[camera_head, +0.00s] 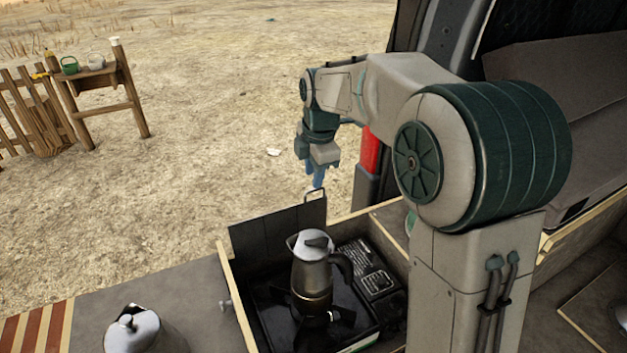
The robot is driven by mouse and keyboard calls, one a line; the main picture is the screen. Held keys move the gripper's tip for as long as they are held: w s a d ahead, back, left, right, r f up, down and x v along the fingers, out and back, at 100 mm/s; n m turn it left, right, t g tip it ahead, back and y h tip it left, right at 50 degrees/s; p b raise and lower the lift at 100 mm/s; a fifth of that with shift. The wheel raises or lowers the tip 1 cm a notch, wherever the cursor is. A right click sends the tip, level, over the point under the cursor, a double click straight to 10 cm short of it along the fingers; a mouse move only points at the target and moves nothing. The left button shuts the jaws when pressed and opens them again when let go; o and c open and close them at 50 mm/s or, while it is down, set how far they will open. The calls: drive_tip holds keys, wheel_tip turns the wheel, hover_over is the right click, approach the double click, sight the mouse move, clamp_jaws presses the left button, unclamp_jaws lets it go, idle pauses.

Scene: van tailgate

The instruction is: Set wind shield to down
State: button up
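The wind shield (270,233) is a dark flat panel standing upright along the far side of the camp stove (272,305). A small wire loop (315,195) rises at its upper right corner. My gripper (317,185) points down just above that loop, with blue fingertips close to it. I cannot tell whether the fingers touch the loop or how far apart they are. A silver moka pot (312,265) with a dark handle stands on the stove, in front of the shield, and hides part of it.
The stove sits in a wooden-edged box (236,300) on the tailgate. A silver kettle (143,332) is at lower left, with a striped cloth (35,328) beyond it. A red lamp (370,152) and the van body are at right. A wooden table (95,80) stands far left on open ground.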

sight(312, 226)
drive_tip(key=shift+w+a+f, duration=0.1)
drive_tip(key=shift+w+f, duration=0.1)
drive_tip(key=shift+f, duration=0.8)
drive_tip(key=shift+w+a+f, duration=0.1)
drive_tip(key=shift+w+f, duration=0.05)
drive_tip(key=shift+f, duration=0.8)
clamp_jaws()
wheel_tip(312, 226, down, 12)
drive_tip(key=b, duration=0.8)
drive_tip(key=shift+f, duration=0.15)
unclamp_jaws()
drive_tip(key=shift+f, duration=0.1)
wheel_tip(312, 226, up, 14)
drive_tip(key=s+d, duration=0.1)
drive_tip(key=s, duration=0.1)
drive_tip(key=shift+s+f+b, duration=0.15)
drive_tip(key=shift+s+b, duration=0.1)
drive_tip(key=shift+b, duration=0.1)
